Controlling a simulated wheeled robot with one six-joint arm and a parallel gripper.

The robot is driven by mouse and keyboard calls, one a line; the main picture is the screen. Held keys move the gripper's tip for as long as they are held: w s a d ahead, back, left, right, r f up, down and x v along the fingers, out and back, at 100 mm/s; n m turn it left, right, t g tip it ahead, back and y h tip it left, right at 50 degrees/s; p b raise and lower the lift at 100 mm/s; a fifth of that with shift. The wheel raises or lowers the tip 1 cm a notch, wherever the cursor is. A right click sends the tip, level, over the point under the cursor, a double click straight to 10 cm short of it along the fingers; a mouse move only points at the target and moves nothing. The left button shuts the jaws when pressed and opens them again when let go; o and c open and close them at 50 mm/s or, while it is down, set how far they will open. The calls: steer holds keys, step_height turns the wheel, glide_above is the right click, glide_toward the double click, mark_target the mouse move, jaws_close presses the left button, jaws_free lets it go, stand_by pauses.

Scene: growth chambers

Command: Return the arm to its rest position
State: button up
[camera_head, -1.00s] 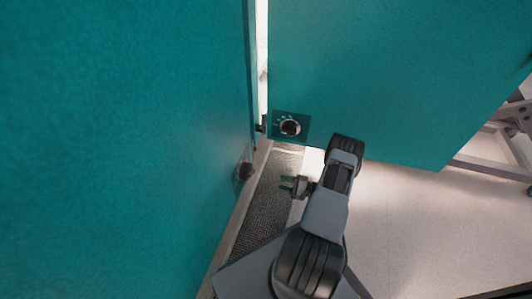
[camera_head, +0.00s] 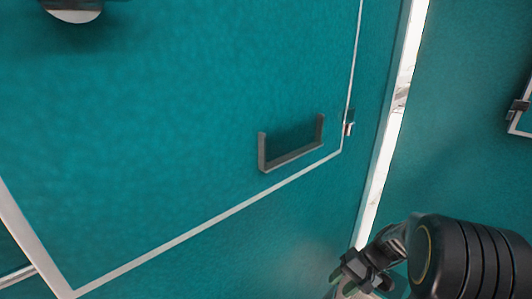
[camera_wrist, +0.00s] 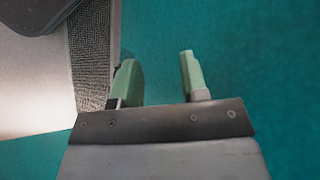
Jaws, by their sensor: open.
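My gripper (camera_wrist: 160,78) is open in the wrist view, with its two green fingers apart and nothing between them. A teal surface lies beyond the fingers there. In the head view my gripper (camera_head: 352,280) is at the lower right, partly cut by the bottom edge, with my dark arm joint beside it. It is in front of the teal chamber wall, below the grey handle. I cannot tell how close it is to the wall.
A teal chamber door (camera_head: 190,110) with a white outline and a grey U-shaped handle (camera_head: 290,158) fills the left. A bright gap (camera_head: 393,130) separates it from another teal panel (camera_head: 465,110) at right. The wrist view shows a dark grated strip (camera_wrist: 90,60) and pale floor (camera_wrist: 35,85).

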steer(key=s+a+r+n+t+h+p, duration=0.1)
steer(key=s+r+h+p, duration=0.1)
steer(key=r, duration=0.6)
steer(key=s+a+r+n+t+h+p, duration=0.1)
steer(key=s+a+r+t+h+p, duration=0.1)
steer(key=r+p, duration=0.4)
steer(key=s+a+r+n+t+h+p, duration=0.1)
steer(key=s+r+n+h+p, duration=0.1)
steer(key=r, duration=0.9)
steer(key=s+h+p, duration=0.1)
steer(key=s+p, duration=0.1)
steer(key=s, duration=0.1)
steer(key=shift+a+r+t+p, duration=0.25)
steer(key=shift+t+p, duration=0.05)
